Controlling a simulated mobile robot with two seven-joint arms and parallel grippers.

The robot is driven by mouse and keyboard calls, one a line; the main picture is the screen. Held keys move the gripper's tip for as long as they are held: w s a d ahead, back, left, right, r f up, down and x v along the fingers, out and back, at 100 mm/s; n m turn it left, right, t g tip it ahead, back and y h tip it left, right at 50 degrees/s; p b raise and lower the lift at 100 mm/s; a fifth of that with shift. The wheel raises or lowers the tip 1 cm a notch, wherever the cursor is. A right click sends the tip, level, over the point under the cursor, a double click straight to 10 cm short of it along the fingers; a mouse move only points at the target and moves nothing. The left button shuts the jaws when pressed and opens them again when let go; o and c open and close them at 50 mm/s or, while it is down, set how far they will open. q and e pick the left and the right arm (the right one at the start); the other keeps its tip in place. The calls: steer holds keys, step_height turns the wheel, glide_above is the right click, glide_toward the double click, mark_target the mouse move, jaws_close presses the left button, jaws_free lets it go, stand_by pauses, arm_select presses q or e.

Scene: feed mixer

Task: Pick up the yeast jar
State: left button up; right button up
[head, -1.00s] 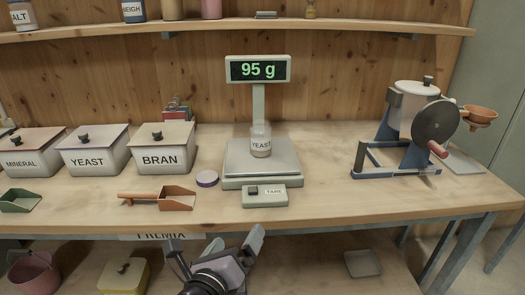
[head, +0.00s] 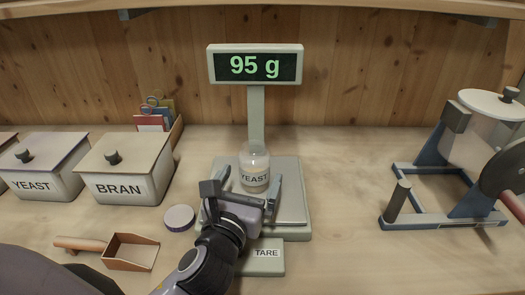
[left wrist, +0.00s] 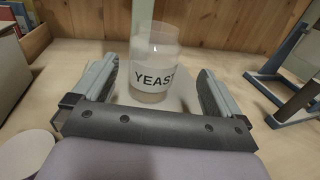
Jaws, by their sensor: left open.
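The yeast jar (head: 254,168) is clear with a white YEAST label and some pale contents low inside. It stands upright on the plate of the scale (head: 292,205), whose display (head: 255,66) reads 95 g. My left gripper (head: 248,180) is open at the front of the jar, one finger toward each side. In the left wrist view the jar (left wrist: 155,62) stands between and just beyond the two open fingers, with gaps on both sides. Part of the jar's lower front is hidden by the gripper in the head view. My right gripper is not in view.
A round lid (head: 179,218) and an orange scoop (head: 130,252) lie left of the scale. The BRAN bin (head: 128,170) and YEAST bin (head: 45,168) stand further left. A mill-like machine (head: 470,165) stands at the right. The bench between scale and machine is clear.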

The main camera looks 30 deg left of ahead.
mark_target(256, 155)
arm_select(q)
steer(key=shift+w+a+r, duration=0.1)
steer(key=shift+w+a, duration=0.05)
steer(key=shift+w, duration=0.75)
steer(key=w, duration=0.1)
steer(key=w+a, duration=0.1)
steer(key=w, duration=0.1)
steer(key=w+a, duration=0.1)
steer(key=w, duration=0.1)
steer(key=shift+w+r+p, duration=0.2)
steer(key=shift+p, duration=0.1)
steer(key=shift+c, duration=0.4)
steer(key=c, duration=1)
steer(key=shift+r, duration=0.15)
